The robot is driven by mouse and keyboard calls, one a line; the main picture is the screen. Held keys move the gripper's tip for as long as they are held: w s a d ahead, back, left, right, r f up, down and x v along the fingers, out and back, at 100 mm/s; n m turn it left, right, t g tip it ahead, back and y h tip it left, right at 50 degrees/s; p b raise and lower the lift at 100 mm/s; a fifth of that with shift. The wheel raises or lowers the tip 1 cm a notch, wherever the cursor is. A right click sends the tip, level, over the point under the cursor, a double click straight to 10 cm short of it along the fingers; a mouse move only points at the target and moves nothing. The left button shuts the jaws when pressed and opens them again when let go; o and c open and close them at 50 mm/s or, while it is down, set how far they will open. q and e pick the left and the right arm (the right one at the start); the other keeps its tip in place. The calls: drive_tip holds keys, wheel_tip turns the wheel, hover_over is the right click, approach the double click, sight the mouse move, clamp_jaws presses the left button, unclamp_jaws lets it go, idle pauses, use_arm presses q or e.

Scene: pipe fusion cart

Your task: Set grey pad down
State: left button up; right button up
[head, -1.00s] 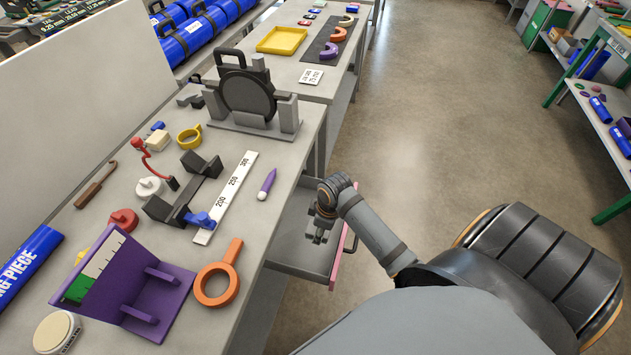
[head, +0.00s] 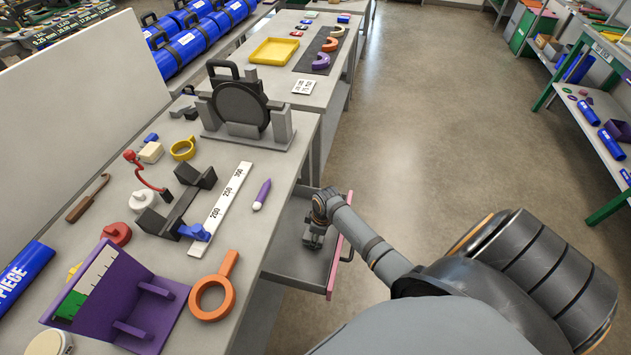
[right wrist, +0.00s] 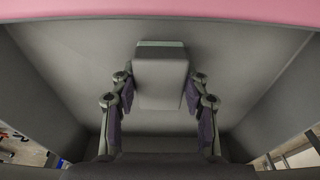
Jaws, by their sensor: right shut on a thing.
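The grey pad (right wrist: 161,80) is a small block with a greenish far edge, seen in the right wrist view between my right fingers. My right gripper (right wrist: 160,98) is shut on it, with a finger against each side. In the head view my right gripper (head: 314,238) points down inside the open drawer (head: 283,252) under the bench's right edge. The pad is hard to make out there. I cannot tell whether the pad touches the drawer floor (right wrist: 60,50). My left gripper is not in view.
The drawer's pink front (head: 336,262) and its side walls close around my right gripper. The bench above holds an orange ring (head: 228,290), a purple bracket (head: 125,300), a white ruler (head: 222,208) and a purple marker (head: 262,194). Open floor lies to the right.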

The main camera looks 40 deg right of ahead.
drive_tip(key=shift+f, duration=0.15)
drive_tip(key=o, duration=1)
drive_tip(key=r, duration=0.4)
drive_tip(key=s+r, duration=0.1)
drive_tip(key=r, duration=0.3)
drive_tip(key=d+r, duration=0.1)
drive_tip(key=r, duration=0.3)
drive_tip(key=shift+s+d+r, duration=0.1)
drive_tip(key=shift+s, duration=0.1)
drive_tip(key=shift+s, duration=0.1)
